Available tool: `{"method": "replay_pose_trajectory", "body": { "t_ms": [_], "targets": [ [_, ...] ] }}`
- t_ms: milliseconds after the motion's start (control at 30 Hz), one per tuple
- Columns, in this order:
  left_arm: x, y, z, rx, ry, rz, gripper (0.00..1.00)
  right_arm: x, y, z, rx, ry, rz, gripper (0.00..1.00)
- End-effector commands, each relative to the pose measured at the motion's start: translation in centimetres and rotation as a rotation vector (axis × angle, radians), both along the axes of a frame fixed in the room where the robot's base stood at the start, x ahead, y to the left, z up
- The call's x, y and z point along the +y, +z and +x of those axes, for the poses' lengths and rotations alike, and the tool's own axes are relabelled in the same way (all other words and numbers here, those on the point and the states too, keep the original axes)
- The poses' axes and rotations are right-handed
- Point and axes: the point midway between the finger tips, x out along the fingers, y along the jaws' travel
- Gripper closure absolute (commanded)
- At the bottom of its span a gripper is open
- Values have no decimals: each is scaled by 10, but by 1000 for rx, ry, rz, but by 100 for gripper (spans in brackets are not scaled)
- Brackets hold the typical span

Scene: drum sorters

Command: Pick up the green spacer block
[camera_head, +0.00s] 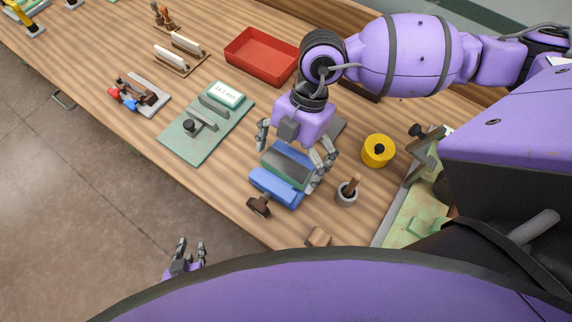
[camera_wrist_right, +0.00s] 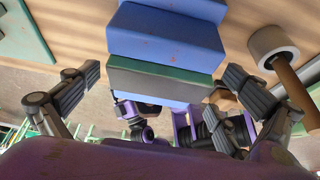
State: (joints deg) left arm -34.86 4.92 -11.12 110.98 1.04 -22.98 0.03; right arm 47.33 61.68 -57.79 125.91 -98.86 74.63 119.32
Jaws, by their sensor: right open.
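The green spacer block (camera_head: 282,167), green with a dark grey face, lies by a blue block (camera_head: 276,187) on the table. In the right wrist view the green block (camera_wrist_right: 165,72) shows between the fingers, with blue surfaces beside it. My right gripper (camera_head: 292,150) is open over the green block, one finger to each side. In the wrist view both fingers (camera_wrist_right: 160,92) stand apart from the block, with gaps. My left gripper (camera_head: 191,247) is low at the table's near side, empty, its two fingertips apart.
A grey cup with a wooden handle (camera_head: 347,193) and a yellow cylinder (camera_head: 378,151) stand right of the blocks. A brown knob (camera_head: 259,206) is at the near left. A green fixture board (camera_head: 179,145) lies left, a red tray (camera_head: 262,55) behind.

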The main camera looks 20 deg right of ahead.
Motion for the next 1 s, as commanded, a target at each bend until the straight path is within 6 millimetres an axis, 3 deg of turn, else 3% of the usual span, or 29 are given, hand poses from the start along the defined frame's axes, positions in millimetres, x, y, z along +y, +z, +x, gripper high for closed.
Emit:
{"method": "replay_pose_trajectory", "body": {
  "t_ms": [67, 500, 800, 1000],
  "targets": [
    [0, 1, 1, -2, 0, 0, 77, 0, 0, 0, 0, 0, 0, 7],
    [3, 0, -1, 1, -8, 8, 77, 0, 1, 0, 0, 1, 2, 62],
    [4, -2, -2, 4, -9, 11, 77, 0, 4, 0, -1, 0, 2, 62],
    [3, 1, 0, -1, -7, 8, 77, 0, 22, 1, -3, 2, 2, 62]
  ]
}}
